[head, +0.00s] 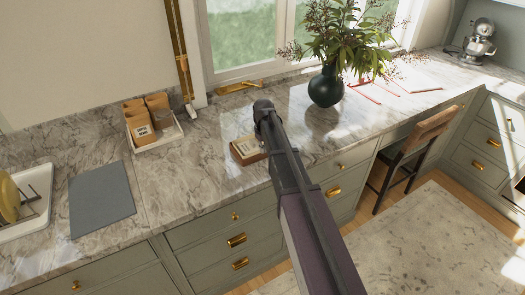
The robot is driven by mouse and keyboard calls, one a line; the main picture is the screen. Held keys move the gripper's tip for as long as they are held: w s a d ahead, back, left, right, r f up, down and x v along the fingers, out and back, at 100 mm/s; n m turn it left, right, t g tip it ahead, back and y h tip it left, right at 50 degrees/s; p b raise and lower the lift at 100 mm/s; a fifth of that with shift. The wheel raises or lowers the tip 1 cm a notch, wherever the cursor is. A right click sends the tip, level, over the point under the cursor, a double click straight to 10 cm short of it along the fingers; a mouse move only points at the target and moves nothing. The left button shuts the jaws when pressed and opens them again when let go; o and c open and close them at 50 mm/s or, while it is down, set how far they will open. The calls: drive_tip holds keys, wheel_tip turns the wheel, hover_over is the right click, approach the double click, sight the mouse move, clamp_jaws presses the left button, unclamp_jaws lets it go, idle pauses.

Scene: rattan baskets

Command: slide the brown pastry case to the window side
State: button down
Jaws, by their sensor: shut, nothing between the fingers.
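The small brown pastry case (241,153) lies on the marble counter near its front edge, with a pale label on top. Its right side is partly covered by my arm. My gripper (263,108) is at the dark far end of my arm, just above and right of the case in the picture. It is shut and holds nothing. Its fingertips are hard to make out, and I cannot tell whether it touches the case. The window (244,38) is behind the counter, beyond the case.
A dark vase (325,88) with a leafy plant stands right of my gripper. A white tray (174,139) with brown packets stands to the left, beside a grey mat (101,198). A brass object (240,86) lies by the window. The counter between case and window looks mostly clear.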

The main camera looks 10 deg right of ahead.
sight(263, 170)
drive_tip(key=shift+f+b, duration=4.5)
drive_tip(key=shift+f, duration=0.2)
drive_tip(key=shift+w+a+r, duration=0.15)
drive_tip(key=shift+w+a, duration=0.05)
drive_tip(key=shift+w, duration=0.4)
drive_tip(key=shift+w+a+r, duration=0.1)
drive_tip(key=shift+w+a, duration=0.05)
drive_tip(key=shift+w, duration=0.4)
drive_tip(key=shift+w+a, duration=0.3)
drive_tip(key=shift+w, duration=0.45)
drive_tip(key=w+a, duration=0.2)
drive_tip(key=w, duration=0.5)
drive_tip(key=w+a, duration=0.2)
drive_tip(key=w, duration=0.5)
drive_tip(key=w+a, duration=0.3)
drive_tip(key=w, duration=0.4)
drive_tip(key=shift+w, duration=0.35)
drive_tip(key=shift+s, duration=0.1)
